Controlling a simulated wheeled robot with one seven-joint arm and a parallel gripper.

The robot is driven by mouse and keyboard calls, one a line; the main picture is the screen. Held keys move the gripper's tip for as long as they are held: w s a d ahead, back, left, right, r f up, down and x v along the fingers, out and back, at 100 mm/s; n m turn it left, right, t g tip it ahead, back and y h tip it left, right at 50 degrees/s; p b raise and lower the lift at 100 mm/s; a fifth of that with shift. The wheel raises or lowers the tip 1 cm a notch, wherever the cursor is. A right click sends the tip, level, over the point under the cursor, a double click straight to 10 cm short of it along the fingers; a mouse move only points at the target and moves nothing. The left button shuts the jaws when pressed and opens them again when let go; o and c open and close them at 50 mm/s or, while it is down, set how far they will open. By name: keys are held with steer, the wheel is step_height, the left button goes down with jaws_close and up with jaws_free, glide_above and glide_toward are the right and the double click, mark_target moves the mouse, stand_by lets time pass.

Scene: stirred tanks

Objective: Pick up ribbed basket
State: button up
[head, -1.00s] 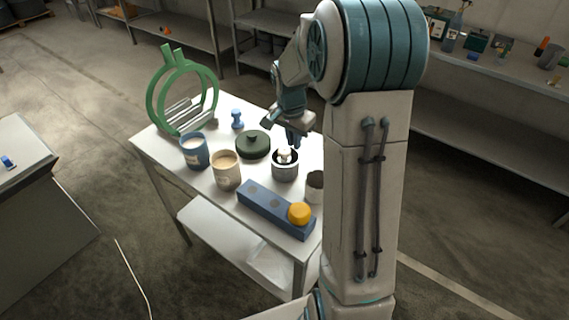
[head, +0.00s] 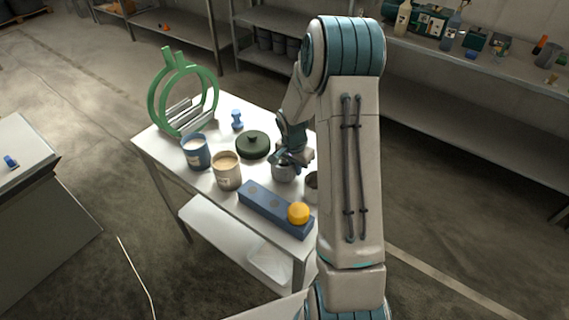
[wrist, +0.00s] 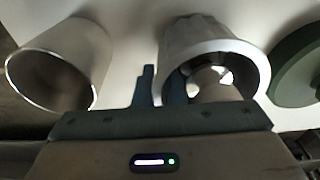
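The ribbed basket (head: 283,173) is a small grey round container on the white table, partly hidden by my gripper in the head view. In the wrist view the basket (wrist: 198,38) shows its ribbed outside and pale thick rim, with a light rounded thing inside. My gripper (head: 292,158) is low at the basket. In the wrist view my gripper (wrist: 161,86) has one finger outside the basket's left wall and the other within the rim. A narrow gap shows between the fingers; contact with the wall is unclear.
A pale cup (wrist: 62,62) stands left of the basket in the wrist view. A dark green lid (head: 253,144), blue mug (head: 195,153), beige mug (head: 227,172), blue block (head: 262,207) with an orange knob (head: 298,213), and green rack (head: 160,95) share the table.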

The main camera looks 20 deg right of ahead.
steer(key=shift+f, duration=0.25)
steer(key=shift+c, duration=0.3)
jaws_close()
steer(key=shift+r, duration=0.1)
